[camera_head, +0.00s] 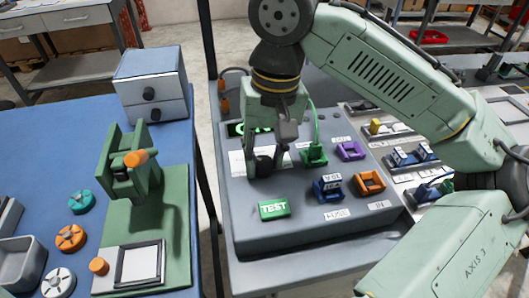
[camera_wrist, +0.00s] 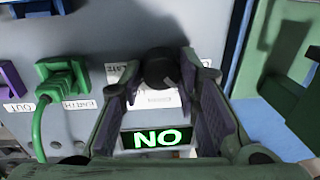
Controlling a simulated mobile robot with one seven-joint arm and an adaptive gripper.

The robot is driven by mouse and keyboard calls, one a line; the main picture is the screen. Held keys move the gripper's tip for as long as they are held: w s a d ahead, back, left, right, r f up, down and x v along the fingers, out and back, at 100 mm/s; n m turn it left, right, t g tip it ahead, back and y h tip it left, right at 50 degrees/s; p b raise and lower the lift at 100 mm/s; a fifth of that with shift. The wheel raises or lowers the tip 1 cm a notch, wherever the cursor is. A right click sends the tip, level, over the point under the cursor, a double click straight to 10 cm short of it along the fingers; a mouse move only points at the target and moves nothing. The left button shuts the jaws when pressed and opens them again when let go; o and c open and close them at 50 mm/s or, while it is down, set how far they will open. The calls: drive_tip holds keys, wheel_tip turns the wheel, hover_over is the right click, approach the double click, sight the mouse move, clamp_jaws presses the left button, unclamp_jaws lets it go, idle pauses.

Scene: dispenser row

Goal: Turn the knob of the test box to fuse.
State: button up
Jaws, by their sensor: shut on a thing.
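The test box (camera_head: 290,232) is a grey sloped panel on the right-hand bench. Its dark round knob (camera_wrist: 160,68) shows in the wrist view between my two fingers. My gripper (camera_head: 265,165) reaches down to the left part of the panel, and it also shows in the wrist view (camera_wrist: 162,75), shut on the knob. The fingers hide most of the knob in the head view, and I cannot tell where it points. A green TEST button (camera_head: 273,208) is on the panel's front part.
A green plug with a cable (camera_head: 314,154), a purple socket (camera_head: 350,150), a blue fuse holder (camera_head: 327,188) and an orange socket (camera_head: 370,184) sit right of my gripper. A green fixture (camera_head: 140,170) stands on the blue bench at left, across a gap.

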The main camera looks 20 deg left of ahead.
sight(271, 160)
drive_tip(key=o, duration=1.2)
drive_tip(key=shift+c, duration=0.2)
wheel_tip(271, 160, up, 12)
drive_tip(key=d, duration=0.1)
drive_tip(key=shift+w, duration=0.35)
drive_tip(key=shift+s+f, duration=0.1)
